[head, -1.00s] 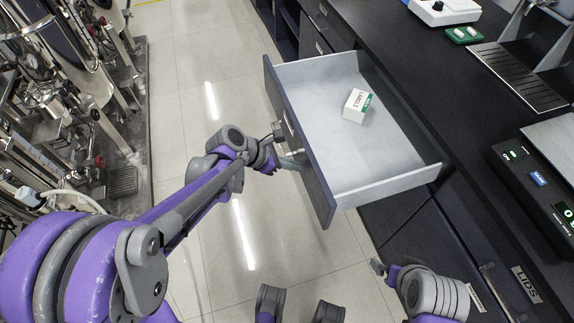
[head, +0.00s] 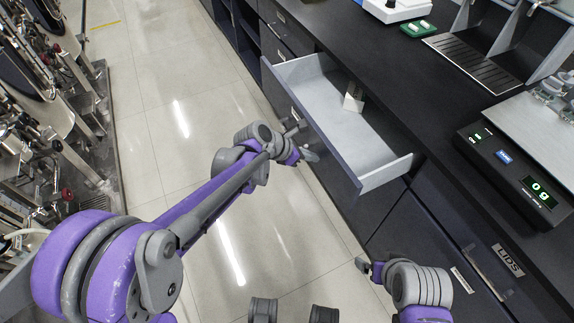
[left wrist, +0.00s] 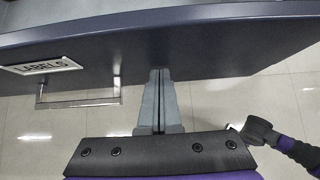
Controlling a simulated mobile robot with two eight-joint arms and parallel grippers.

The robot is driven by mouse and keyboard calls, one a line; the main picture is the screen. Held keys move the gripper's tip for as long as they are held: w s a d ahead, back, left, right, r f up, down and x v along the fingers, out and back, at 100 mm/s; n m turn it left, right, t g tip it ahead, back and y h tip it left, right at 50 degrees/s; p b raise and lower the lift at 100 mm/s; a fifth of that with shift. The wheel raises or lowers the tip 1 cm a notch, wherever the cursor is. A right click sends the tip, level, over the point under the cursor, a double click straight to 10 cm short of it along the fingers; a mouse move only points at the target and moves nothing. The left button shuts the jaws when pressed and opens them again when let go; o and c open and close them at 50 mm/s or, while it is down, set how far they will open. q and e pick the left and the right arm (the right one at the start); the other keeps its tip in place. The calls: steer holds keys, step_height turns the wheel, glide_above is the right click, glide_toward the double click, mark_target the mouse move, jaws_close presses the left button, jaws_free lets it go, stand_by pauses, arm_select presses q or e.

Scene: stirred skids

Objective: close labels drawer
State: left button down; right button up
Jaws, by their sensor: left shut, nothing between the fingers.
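The labels drawer (head: 372,177) is partly open, sticking out from under the black counter. In the left wrist view its dark front (left wrist: 210,48) carries a LABELS plate (left wrist: 40,66) and a metal bar handle (left wrist: 78,101). A small white box (head: 353,97) lies inside near the back, partly under the counter edge. My left gripper (head: 308,147) is shut and empty at the drawer's outer front. In the left wrist view its fingertips (left wrist: 158,74) meet the lower edge of the front, right of the handle; contact is hard to tell. My right gripper (head: 364,265) is low, below the drawer; its jaw state is unclear.
The counter holds a scale (head: 510,165), a metal drip tray (head: 474,60) and a green-topped pad (head: 416,28). A LIDS drawer (head: 505,262) is shut at the lower right. Steel machinery (head: 50,130) stands left. The floor between is clear.

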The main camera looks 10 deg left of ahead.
arm_select(q)
steer(key=w+d, duration=0.4)
steer(key=d, duration=0.2)
steer(key=w+d, duration=0.4)
steer(key=d, duration=0.2)
steer(key=w+d, duration=0.4)
steer(key=d, duration=0.3)
steer(key=shift+w+p, duration=0.3)
steer(key=shift+w, duration=0.05)
steer(key=shift+w+d, duration=0.1)
steer(key=shift+r, duration=0.1)
arm_select(e)
steer(key=shift+r, duration=0.35)
arm_select(q)
steer(key=shift+d, duration=0.15)
arm_select(e)
steer(key=shift+a, duration=0.1)
